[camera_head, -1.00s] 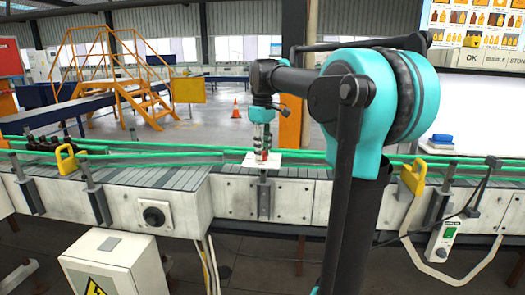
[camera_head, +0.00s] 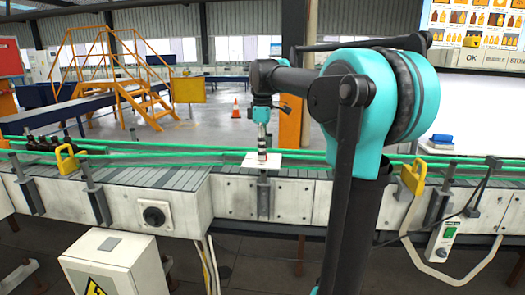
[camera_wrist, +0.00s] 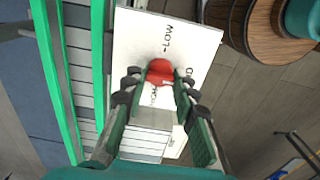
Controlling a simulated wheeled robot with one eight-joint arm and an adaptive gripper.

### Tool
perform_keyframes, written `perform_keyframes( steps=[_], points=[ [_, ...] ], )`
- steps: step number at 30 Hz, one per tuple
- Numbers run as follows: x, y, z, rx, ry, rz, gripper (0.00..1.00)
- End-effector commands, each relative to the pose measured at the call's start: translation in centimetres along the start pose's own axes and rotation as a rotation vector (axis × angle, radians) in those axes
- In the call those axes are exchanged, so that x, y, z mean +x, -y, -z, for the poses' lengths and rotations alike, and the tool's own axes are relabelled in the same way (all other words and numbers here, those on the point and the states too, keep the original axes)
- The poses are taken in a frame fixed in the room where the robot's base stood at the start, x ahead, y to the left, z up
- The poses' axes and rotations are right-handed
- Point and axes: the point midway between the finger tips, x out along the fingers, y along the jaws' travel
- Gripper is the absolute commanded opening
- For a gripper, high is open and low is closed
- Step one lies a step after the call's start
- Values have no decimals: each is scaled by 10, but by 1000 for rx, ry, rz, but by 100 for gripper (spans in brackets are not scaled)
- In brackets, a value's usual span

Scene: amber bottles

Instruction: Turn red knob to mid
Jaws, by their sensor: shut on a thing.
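The red knob (camera_wrist: 160,70) sits on a white plate (camera_wrist: 140,45) in the wrist view. The word LOW is readable on the plate above the knob. My gripper (camera_wrist: 158,84) is shut on the knob, one finger on each side. The knob's pointing direction is not clear. In the head view my gripper (camera_head: 262,150) points down over the white plate (camera_head: 282,161) at the conveyor's edge; the knob is hidden there.
Green rails (camera_head: 130,144) run along the conveyor behind and beside the plate. A round wooden-topped object (camera_wrist: 262,25) shows at the wrist view's upper right.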

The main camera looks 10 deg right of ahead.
Motion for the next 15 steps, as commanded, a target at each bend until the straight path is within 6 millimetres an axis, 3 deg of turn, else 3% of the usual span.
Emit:
perform_keyframes(
  steps=[8,9,13,15],
  points=[
    [0,-1,0,0,-1,-1,0],
    [0,-1,0,1,-1,-1,32],
    [0,0,0,1,0,-1,48],
    [0,0,0,1,0,-1,49]
  ],
)
